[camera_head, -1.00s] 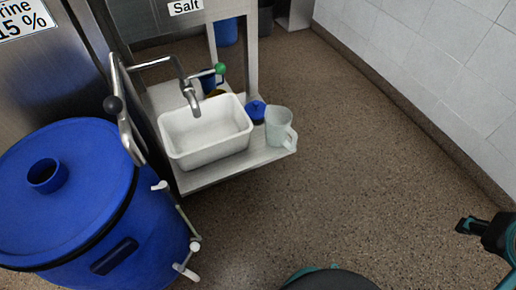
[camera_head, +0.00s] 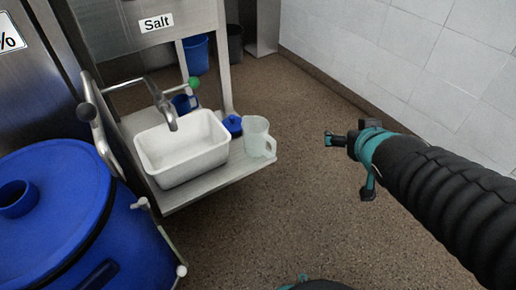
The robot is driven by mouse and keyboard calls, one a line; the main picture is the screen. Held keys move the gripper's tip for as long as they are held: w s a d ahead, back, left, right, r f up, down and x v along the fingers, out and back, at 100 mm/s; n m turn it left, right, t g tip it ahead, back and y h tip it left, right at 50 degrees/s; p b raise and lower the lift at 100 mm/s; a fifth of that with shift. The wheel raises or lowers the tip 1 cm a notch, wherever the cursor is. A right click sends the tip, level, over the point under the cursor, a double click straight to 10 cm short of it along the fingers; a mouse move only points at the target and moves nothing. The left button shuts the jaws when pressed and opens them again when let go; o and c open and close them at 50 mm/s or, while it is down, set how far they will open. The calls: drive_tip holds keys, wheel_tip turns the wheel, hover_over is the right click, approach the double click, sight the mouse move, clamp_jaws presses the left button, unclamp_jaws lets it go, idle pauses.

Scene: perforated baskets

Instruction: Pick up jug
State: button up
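A pale translucent jug (camera_head: 256,137) stands upright at the right end of a metal shelf (camera_head: 225,178), with its handle toward the right. My gripper (camera_head: 328,140) is to the right of the jug at about the same height in the picture, apart from it. Its dark fingertips point left toward the jug. Nothing shows in the fingers, and they are too small to tell whether they are open or shut.
A white tub (camera_head: 184,148) sits left of the jug under a metal tap (camera_head: 165,108). A small blue-lidded container (camera_head: 233,124) stands between tub and jug. A large blue barrel (camera_head: 60,215) fills the lower left. The floor (camera_head: 300,215) right of the shelf is clear.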

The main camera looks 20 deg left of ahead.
drive_tip(key=w+a+f+n+y+b, duration=0.1)
drive_tip(key=a+f+n+y+b, duration=0.2)
drive_tip(key=a, duration=0.6)
drive_tip(key=n+g+y+p, duration=0.1)
drive_tip(key=n+y+p, duration=0.1)
drive_tip(key=y+p, duration=0.15)
approach(249, 123)
drive_tip(key=shift+y, duration=0.45)
drive_tip(key=b+x, duration=0.2)
drive_tip(key=x, duration=0.1)
drive_tip(key=b+x, duration=0.1)
drive_tip(key=x, duration=0.1)
drive_tip(key=shift+w+d+f, duration=0.25)
drive_tip(key=shift+f, duration=0.15)
drive_tip(key=shift+w+a+f, duration=0.1)
drive_tip(key=shift+w+a, duration=0.25)
drive_tip(key=c, duration=1.1)
